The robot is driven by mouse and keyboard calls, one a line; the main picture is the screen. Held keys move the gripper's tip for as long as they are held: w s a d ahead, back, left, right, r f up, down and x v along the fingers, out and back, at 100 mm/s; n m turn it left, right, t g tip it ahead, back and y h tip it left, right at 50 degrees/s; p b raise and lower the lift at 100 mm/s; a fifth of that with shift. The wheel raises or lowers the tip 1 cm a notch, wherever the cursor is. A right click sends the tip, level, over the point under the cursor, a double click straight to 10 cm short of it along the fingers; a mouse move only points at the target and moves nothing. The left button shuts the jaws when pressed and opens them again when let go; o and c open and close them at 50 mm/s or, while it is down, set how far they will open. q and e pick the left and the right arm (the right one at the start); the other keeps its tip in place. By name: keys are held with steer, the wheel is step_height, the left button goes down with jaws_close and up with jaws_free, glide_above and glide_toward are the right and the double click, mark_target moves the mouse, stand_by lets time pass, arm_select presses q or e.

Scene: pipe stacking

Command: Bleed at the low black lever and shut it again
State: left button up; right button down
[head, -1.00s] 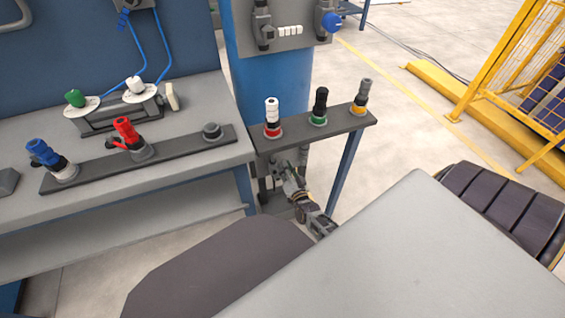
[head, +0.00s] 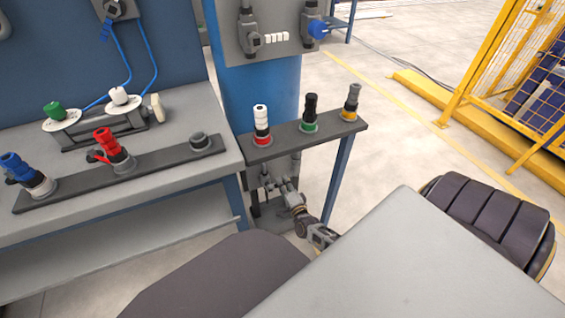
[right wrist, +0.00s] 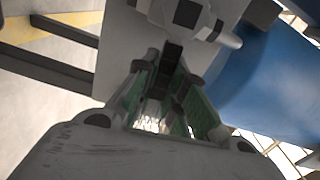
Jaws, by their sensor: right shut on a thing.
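My right gripper (head: 272,188) reaches low, under the narrow dark shelf beside the blue column. In the right wrist view its two fingers (right wrist: 165,88) stand on either side of a black lever (right wrist: 172,58) and are shut on it. The lever runs down from a grey valve body (right wrist: 188,14) at the top of that view. In the head view the lever is too small and too covered by my gripper to make out clearly. My left gripper is in neither view.
The dark shelf (head: 290,142) above my right gripper carries several coloured couplings. Its blue leg (head: 338,185) stands just right of my arm. The workbench (head: 110,188) is on the left. A yellow fence (head: 510,70) is far right, with open floor before it.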

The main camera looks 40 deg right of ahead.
steer(key=shift+f+m, duration=0.4)
steer(key=shift+m, duration=0.2)
steer(key=c, duration=1.5)
jaws_free()
steer(key=shift+o, duration=0.2)
steer(key=shift+s, duration=0.2)
steer(key=v, duration=1.1)
steer(key=shift+s+a, duration=0.25)
steer(key=shift+s, duration=0.05)
steer(key=shift+s, duration=0.1)
